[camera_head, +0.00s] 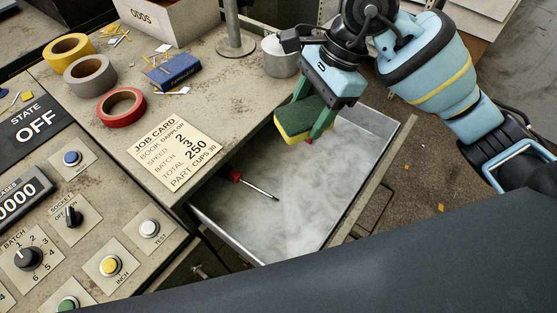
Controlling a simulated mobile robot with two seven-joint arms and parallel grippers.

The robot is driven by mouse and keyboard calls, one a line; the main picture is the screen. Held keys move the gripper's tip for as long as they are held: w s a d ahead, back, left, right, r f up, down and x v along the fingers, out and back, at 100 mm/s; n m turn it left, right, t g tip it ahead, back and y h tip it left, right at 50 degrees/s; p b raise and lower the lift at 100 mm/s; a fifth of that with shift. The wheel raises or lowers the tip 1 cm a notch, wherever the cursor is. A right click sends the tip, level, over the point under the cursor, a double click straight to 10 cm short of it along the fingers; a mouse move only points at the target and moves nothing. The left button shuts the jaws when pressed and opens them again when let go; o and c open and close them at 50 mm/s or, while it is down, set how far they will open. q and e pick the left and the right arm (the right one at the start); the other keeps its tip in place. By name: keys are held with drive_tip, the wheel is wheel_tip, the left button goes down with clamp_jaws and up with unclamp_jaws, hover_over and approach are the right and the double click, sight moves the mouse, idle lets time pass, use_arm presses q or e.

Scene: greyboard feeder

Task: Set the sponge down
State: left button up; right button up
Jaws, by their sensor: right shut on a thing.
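The sponge (303,119) is yellow with a dark green layer. My right gripper (309,123) is shut on it, with green fingers on either side, and holds it over the far end of the open metal drawer (310,205). I cannot tell how high above the drawer floor it is. My left gripper is not in view.
A red-handled screwdriver (262,189) lies in the drawer; the rest of its visible floor is clear. On the bench are yellow, grey and red tape rolls (121,105), a blue box (173,71), a job card (170,153) and a metal can (280,57). A control panel fills the left.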

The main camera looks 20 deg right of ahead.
drive_tip(key=m, duration=0.1)
drive_tip(key=w+a+r+m+t+b, duration=0.1)
drive_tip(key=m, duration=0.1)
drive_tip(key=shift+w+a+r+m, duration=0.1)
drive_tip(key=shift+w+a+m, duration=0.05)
drive_tip(key=shift+w+m, duration=0.15)
hover_over(288, 168)
drive_tip(key=d, duration=0.2)
drive_tip(key=f, duration=1.3)
drive_tip(key=shift+s+a+f, duration=0.1)
drive_tip(key=shift+s+a, duration=0.05)
drive_tip(key=shift+a, duration=0.05)
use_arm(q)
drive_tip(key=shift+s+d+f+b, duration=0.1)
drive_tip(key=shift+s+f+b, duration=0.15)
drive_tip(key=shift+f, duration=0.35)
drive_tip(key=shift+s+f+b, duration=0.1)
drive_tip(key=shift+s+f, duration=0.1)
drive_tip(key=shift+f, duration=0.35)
use_arm(e)
drive_tip(key=shift+f, duration=2.4)
drive_tip(key=shift+f, duration=0.15)
drive_tip(key=o, duration=0.9)
drive_tip(key=shift+r, duration=0.25)
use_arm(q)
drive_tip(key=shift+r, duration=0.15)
use_arm(e)
drive_tip(key=v, duration=1.1)
drive_tip(key=shift+d+r, duration=0.3)
